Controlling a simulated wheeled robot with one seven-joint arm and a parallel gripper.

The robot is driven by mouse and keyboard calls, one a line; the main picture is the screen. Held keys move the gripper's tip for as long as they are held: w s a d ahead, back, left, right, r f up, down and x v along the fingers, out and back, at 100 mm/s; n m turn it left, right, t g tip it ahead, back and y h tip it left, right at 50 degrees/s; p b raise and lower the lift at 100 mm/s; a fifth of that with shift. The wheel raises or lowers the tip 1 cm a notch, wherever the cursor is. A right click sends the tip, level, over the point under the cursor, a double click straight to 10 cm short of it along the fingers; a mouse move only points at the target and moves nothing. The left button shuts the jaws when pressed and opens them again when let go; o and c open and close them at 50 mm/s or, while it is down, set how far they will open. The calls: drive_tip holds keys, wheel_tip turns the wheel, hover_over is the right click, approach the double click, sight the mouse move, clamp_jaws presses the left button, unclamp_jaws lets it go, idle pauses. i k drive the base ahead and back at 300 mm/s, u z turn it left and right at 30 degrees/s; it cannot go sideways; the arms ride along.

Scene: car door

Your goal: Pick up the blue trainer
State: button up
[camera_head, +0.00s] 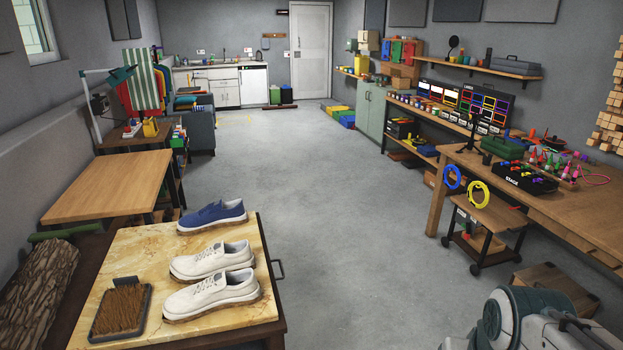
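The blue trainer (211,216) lies sole down at the back of the marble-topped table (125,262), at the lower left. It has a white lining and a tan sole, and its toe points left. A white shoe (211,261) lies in front of it, and a second white shoe (212,295) lies nearer still. The three shoes stand in a row, with the blue one farthest from me. My gripper is not in view, and nothing touches the blue trainer except the tabletop.
A brush (120,310) lies left of the near white shoe. The table has a handle (278,269) on its right side. The grey floor (330,220) is clear; a long workbench (560,200) lines the right.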

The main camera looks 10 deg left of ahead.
sight(219, 214)
drive_tip(key=z, duration=0.15)
drive_tip(key=i, duration=1.85)
drive_tip(key=u, duration=0.45)
drive_tip(key=i, duration=1.2)
drive_tip(key=u, duration=1.8)
drive_tip(key=i, duration=0.8)
drive_tip(key=u, duration=0.7)
